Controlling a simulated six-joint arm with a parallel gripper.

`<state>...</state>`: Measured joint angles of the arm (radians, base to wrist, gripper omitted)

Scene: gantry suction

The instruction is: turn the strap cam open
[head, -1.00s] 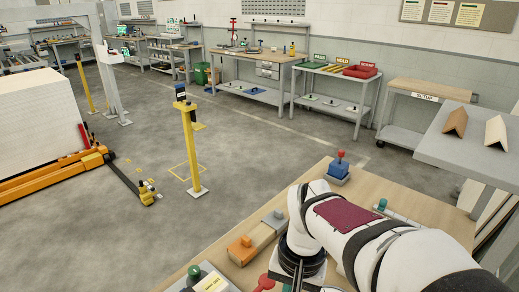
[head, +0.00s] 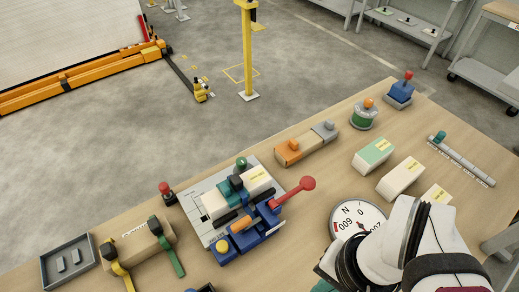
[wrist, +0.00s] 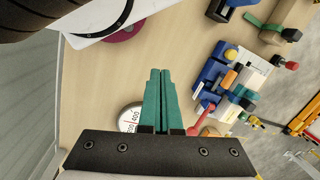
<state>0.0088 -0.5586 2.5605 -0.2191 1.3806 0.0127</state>
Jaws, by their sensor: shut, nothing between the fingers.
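A tan block (head: 138,248) lies at the near left of the bench in the head view. A yellow strap (head: 122,275) and a green strap (head: 172,258) cross it, each with a black piece on top. I cannot tell for sure which black piece is the cam or how it is turned. The block also shows at the top right of the wrist view (wrist: 271,36), partly cut off. My gripper (wrist: 160,72) has teal fingers, shut and empty over bare wood, well apart from the block. In the head view my arm hides most of it.
A blue fixture with a red-knobbed lever (head: 294,193) stands between the block and my arm. A round dial (head: 358,218) lies beside my arm. A grey tray (head: 68,262) is left of the block. A red-knobbed post (head: 167,192) stands behind it.

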